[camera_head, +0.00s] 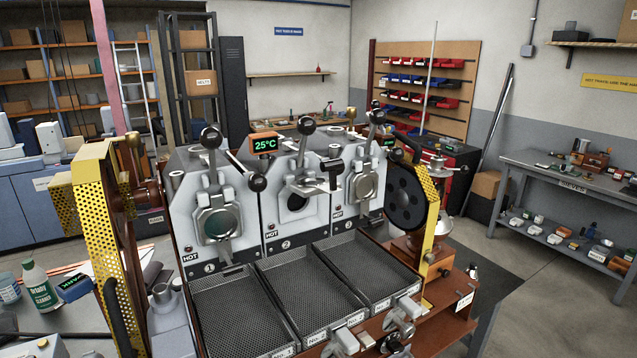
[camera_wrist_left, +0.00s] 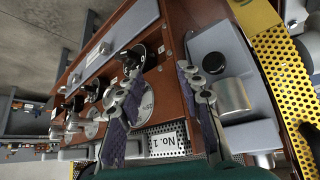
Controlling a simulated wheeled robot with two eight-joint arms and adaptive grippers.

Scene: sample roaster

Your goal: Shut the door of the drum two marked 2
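Drum two (camera_head: 296,201), marked 2, is the middle of three roaster drums in the head view. Its round dark opening is visible. Its door (camera_head: 324,178) stands swung out to the right, seen nearly edge-on, with a black knob. My left gripper (camera_wrist_left: 160,82) is in the wrist view, its two purple-padded fingers apart with nothing between them. It is near the front of the machine by the No. 1 plate (camera_wrist_left: 167,142). I do not make out either gripper in the head view.
Drum one's door (camera_head: 218,224) and drum three's door (camera_head: 366,187) cover their openings. Mesh trays, such as the middle tray (camera_head: 312,290), lie below the drums. A yellow perforated guard (camera_head: 100,240) stands at the left. Black-knobbed levers, one being (camera_head: 306,126), rise above the drums.

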